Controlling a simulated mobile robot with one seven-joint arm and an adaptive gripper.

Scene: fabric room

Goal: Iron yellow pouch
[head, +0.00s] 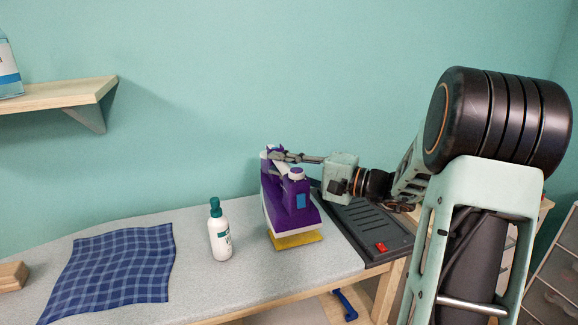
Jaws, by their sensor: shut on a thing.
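A purple and white iron (287,203) stands on the grey work surface in the head view, near the right end. My gripper (277,156) is shut on the iron at its top, reaching in from the right. The yellow pouch (301,240) lies flat under the iron, with its front part showing. The rest of the pouch is hidden by the iron. The iron's soleplate appears to be on or just above the pouch; I cannot tell whether they touch.
A white bottle with a green cap (220,234) stands left of the iron. A blue checked cloth (118,266) and a wooden block (12,276) lie further left on the table (190,285). A black stand with a red switch (362,226) is on the right. A shelf (60,97) is on the wall.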

